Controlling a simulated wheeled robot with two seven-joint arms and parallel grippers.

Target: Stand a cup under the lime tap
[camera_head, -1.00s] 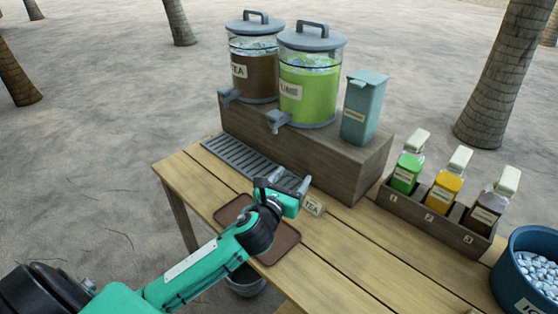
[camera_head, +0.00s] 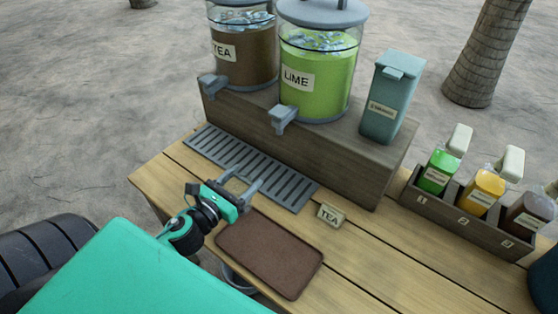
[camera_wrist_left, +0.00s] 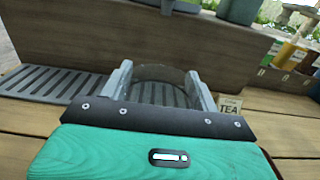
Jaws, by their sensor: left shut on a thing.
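The lime dispenser (camera_head: 318,85) holds green liquid, and its grey tap (camera_head: 283,118) juts out over the slatted drip tray (camera_head: 215,150). My left gripper (camera_head: 243,187) is at the front edge of the drip tray, in front of and a little left of the lime tap. In the left wrist view its two fingers hold a clear, see-through cup (camera_wrist_left: 160,75), whose curved rim shows faintly against the wooden riser. The cup's base is hidden behind the gripper, so I cannot tell whether it touches the drip tray. My right gripper is out of view.
The tea dispenser (camera_head: 240,55) stands left of the lime one on the wooden riser (camera_head: 330,165), with a teal lidded container (camera_head: 390,100) at right. A brown tray (camera_head: 270,255) and a TEA sign (camera_head: 331,215) are on the table. A bottle rack (camera_head: 460,220) stands at right.

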